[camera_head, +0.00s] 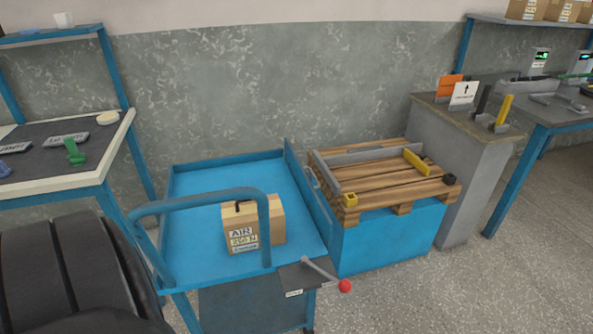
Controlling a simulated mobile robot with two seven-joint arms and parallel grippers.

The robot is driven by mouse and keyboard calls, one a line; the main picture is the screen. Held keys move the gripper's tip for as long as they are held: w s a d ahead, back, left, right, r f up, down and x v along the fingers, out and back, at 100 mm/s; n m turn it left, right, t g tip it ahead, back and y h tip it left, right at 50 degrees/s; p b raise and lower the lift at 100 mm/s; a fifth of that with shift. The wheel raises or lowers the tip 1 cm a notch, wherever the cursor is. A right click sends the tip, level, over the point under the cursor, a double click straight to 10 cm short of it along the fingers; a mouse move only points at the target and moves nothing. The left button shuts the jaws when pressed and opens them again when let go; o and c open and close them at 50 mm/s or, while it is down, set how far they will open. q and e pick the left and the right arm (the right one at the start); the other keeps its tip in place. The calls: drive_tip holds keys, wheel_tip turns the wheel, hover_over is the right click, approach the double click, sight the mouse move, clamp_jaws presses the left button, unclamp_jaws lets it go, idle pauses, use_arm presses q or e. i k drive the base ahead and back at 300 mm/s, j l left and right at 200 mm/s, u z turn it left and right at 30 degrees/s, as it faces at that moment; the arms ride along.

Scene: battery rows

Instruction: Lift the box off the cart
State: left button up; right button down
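A cardboard box (270,223) with printed lettering and a white label on its front stands on the blue cart (192,215). A dark handle or slot shows near its top. The cart's curved blue push handle (200,197) passes in front of the box and covers part of it. The box rests on the cart bed, towards its near right side. Neither of my grippers is in view. A dark, ribbed rounded shape fills the lower left corner.
A wooden pallet (385,182) on a blue base stands right of the cart. A red-knobbed lever (344,286) juts from the cart's front. A workbench (60,188) stands left, a grey cabinet (462,185) right. Floor (450,300) at lower right is clear.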

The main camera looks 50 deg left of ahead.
sight(240, 217)
drive_tip(key=k+j+z, duration=0.15)
drive_tip(key=j, duration=0.3)
drive_tip(key=j+z, duration=0.1)
drive_tip(key=j, duration=0.35)
drive_tip(key=k+j+z, duration=0.15)
drive_tip(key=j, duration=0.25)
drive_tip(key=k+j+z, duration=0.15)
drive_tip(key=j, duration=0.25)
drive_tip(key=k+j+z, duration=0.1)
drive_tip(key=k+j, duration=0.15)
drive_tip(key=j, duration=0.15)
drive_tip(key=k+j+z, duration=0.15)
drive_tip(key=j, duration=0.2)
drive_tip(key=k+j, duration=0.25)
drive_tip(key=j, duration=0.2)
